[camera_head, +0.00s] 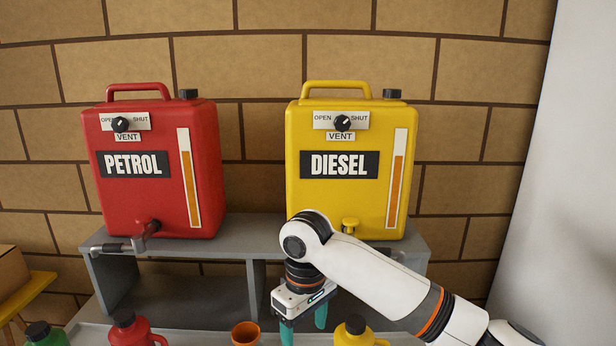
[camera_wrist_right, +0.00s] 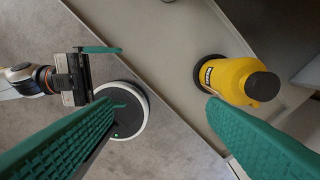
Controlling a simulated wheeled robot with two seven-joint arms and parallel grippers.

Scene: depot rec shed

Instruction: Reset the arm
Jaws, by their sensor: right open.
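My right arm reaches in from the right in the head view. My right gripper (camera_head: 304,326) points down in front of the grey shelf, and its teal fingers are apart with nothing between them. In the right wrist view the open fingers frame bare floor and the tray edge. A yellow jug (camera_wrist_right: 240,82) with a black cap stands close to one fingertip; I cannot tell if they touch. The jug also shows low in the head view (camera_head: 353,333). My left gripper (camera_wrist_right: 95,76) shows only in the wrist view, away from the jug, with its fingers apart and empty.
A red petrol can (camera_head: 150,205) and a yellow diesel can (camera_head: 345,200) stand on the grey shelf (camera_head: 245,235). A red jug (camera_head: 130,330), a green jug (camera_head: 42,335) and an orange cup (camera_head: 245,333) stand in front. A white wall (camera_head: 565,170) closes off the right.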

